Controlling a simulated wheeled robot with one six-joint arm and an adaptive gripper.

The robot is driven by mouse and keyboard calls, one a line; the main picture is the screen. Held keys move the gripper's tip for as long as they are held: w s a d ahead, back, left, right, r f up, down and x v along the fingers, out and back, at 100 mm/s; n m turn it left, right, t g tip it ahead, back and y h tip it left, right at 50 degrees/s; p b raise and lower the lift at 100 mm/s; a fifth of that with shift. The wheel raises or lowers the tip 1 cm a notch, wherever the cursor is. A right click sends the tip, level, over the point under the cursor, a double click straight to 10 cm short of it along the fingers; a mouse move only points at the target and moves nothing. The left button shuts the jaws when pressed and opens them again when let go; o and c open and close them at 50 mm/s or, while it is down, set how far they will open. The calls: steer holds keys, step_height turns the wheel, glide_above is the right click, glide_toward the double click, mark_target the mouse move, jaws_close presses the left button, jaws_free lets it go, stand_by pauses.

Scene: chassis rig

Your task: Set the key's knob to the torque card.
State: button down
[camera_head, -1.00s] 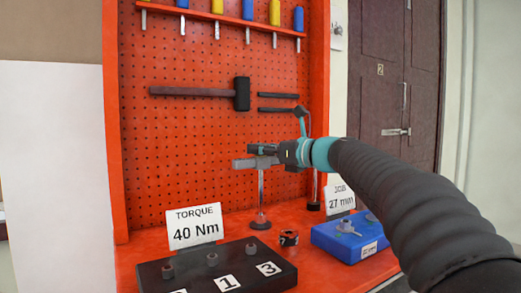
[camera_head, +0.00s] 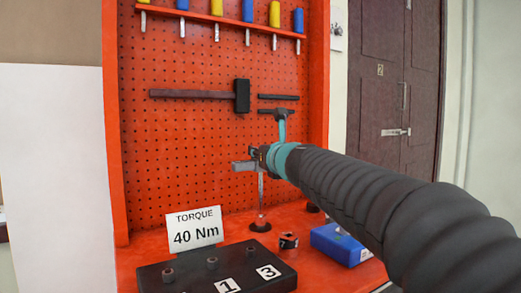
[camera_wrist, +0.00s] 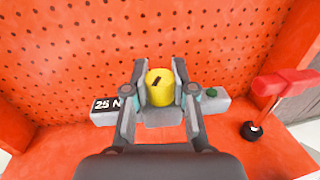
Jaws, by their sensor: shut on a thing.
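The torque card (camera_head: 195,229) reads 40 Nm and stands behind the black block in the head view. The key is a grey bar (camera_head: 241,166) held up on a post above the red bench. In the wrist view, the key (camera_wrist: 215,108) has a yellow knob (camera_wrist: 160,88) with a dark pointer mark on top. The key's small dark display (camera_wrist: 106,104) reads 25 N, its right end hidden by a finger. My gripper (camera_wrist: 158,98) is shut on the knob, one finger on each side. In the head view my gripper (camera_head: 255,158) is at the key, its fingertips hard to make out.
A black block (camera_head: 215,272) with numbered labels and bolts lies in front. A small dark ring-like part (camera_head: 289,241) and a blue block (camera_head: 335,243) are to its right. A red bar (camera_wrist: 285,83) on a stand is right of the key in the wrist view. The pegboard is behind.

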steer(key=shift+m+t+h, duration=0.4)
steer(key=shift+m+h, duration=0.2)
steer(key=shift+h, duration=0.6)
steer(key=c, duration=0.9)
jaws_free()
steer(key=v, duration=1.2)
steer(key=shift+f, duration=0.1)
